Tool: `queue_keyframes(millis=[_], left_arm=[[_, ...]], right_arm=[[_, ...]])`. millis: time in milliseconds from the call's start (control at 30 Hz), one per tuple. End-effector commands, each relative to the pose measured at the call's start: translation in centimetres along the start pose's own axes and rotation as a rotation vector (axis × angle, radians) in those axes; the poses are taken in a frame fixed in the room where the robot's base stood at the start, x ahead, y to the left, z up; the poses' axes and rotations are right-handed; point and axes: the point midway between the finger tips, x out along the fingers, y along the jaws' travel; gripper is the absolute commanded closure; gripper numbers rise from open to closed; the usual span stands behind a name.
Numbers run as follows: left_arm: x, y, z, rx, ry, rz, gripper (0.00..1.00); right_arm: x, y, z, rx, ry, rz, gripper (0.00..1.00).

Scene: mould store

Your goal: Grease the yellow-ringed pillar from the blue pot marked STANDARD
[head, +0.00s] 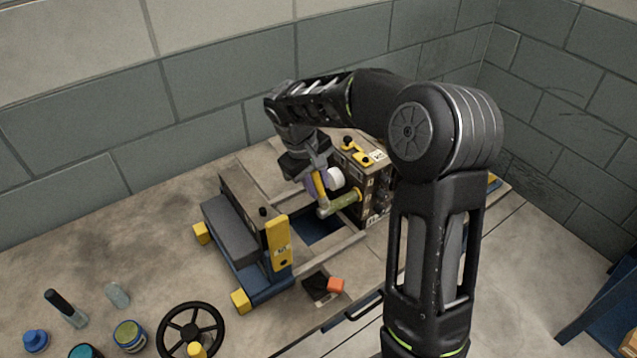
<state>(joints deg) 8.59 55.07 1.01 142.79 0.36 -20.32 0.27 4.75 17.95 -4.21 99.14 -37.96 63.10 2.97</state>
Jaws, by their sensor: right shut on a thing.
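My right gripper (310,168) is over the opened mould, shut on a slim yellow-handled tool (320,187) that looks like a brush. The tool points down, and its pale tip is at or very near the free end of a greenish-yellow pillar (343,202); I cannot tell if they touch. This pillar juts left from the right mould half and has a yellow ring (357,194) at its root. A white-ended pillar (335,179) is just behind the tool. A blue pot with greenish-yellow contents (130,335) stands at front left; its marking is unreadable. My left gripper is not in view.
The left mould half (240,240) has yellow blocks and a yellow plate. A black handwheel (190,329), teal pot (85,351), blue item (35,340), dark bottle (66,308) and black cloth-like piece (315,286) with an orange block (336,285) lie in front.

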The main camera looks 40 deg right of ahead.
Motion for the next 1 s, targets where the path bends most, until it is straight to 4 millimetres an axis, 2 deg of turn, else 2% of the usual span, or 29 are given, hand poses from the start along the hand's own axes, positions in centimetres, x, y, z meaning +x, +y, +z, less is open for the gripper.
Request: queue_keyframes(millis=[33,133,700,1000], left_arm=[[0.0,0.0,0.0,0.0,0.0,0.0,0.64],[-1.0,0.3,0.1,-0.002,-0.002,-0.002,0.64],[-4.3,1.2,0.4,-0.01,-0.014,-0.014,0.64],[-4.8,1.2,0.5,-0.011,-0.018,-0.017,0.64]], right_arm=[[0.0,-0.1,-0.1,0.0,0.0,0.0,1.0],[-2.0,0.5,0.0,0.002,0.003,0.0,1.0],[-6.9,1.9,0.1,0.0,0.001,-0.001,1.0],[-7.7,2.1,0.2,0.0,0.0,-0.001,1.0]])
